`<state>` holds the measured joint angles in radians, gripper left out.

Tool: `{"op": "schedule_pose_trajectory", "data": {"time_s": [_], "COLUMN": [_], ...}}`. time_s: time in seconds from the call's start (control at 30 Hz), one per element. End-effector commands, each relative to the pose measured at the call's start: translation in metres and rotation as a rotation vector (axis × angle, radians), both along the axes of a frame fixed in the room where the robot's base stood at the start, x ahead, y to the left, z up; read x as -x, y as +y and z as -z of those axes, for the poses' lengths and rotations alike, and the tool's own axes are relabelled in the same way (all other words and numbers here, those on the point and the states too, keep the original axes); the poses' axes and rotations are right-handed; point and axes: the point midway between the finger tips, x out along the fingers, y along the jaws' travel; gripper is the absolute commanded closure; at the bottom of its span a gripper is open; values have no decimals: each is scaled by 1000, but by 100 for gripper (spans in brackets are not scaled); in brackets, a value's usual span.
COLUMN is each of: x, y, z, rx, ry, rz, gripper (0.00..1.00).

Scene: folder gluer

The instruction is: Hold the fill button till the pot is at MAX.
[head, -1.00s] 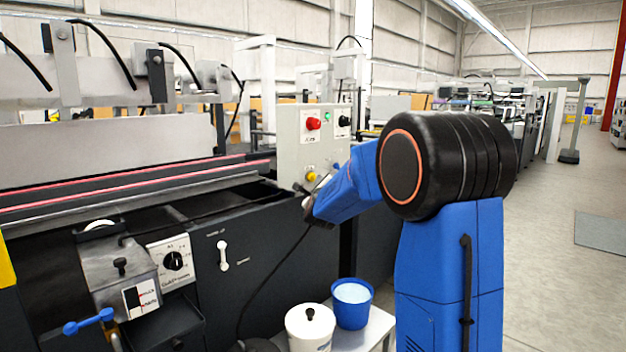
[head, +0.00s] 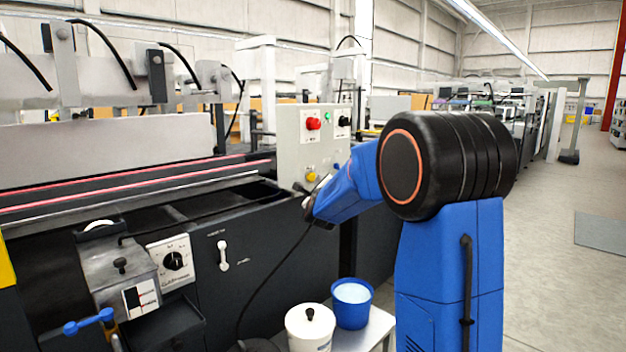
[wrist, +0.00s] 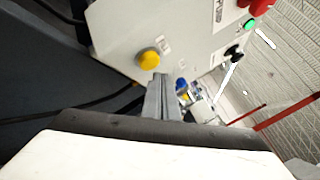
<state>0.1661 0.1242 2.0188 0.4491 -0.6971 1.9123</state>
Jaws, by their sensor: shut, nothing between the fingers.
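A yellow button (head: 311,177) sits low on the grey control panel, and it also shows in the wrist view (wrist: 149,60). Its label is too small to read. My gripper (wrist: 160,80) is shut and empty, its fingertips close to the yellow button in the picture. I cannot tell whether they touch it. In the head view my gripper (head: 308,203) is small and partly hidden by my wrist. A grey metal box (head: 108,283) with a black knob, likely the pot, is at lower left. A black, white and red marked plate (head: 141,298) is on its front; its level is unreadable.
The grey panel (head: 290,150) also carries a red button (head: 313,124), a green button (head: 327,117) and a black knob (head: 344,121). A white lidded tub (head: 309,332) and a blue bucket (head: 352,312) stand on a low table below my arm.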

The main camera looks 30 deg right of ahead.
Motion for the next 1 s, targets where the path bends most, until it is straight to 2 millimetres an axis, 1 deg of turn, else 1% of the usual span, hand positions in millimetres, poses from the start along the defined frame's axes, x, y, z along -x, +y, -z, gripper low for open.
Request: {"op": "schedule_pose_trajectory", "data": {"time_s": [0.67,1.0], "x": [0,-8], "y": [0,3], "z": [0,0], "rx": [0,0], "ry": [0,0], "rz": [0,0], "gripper": [100,100]}}
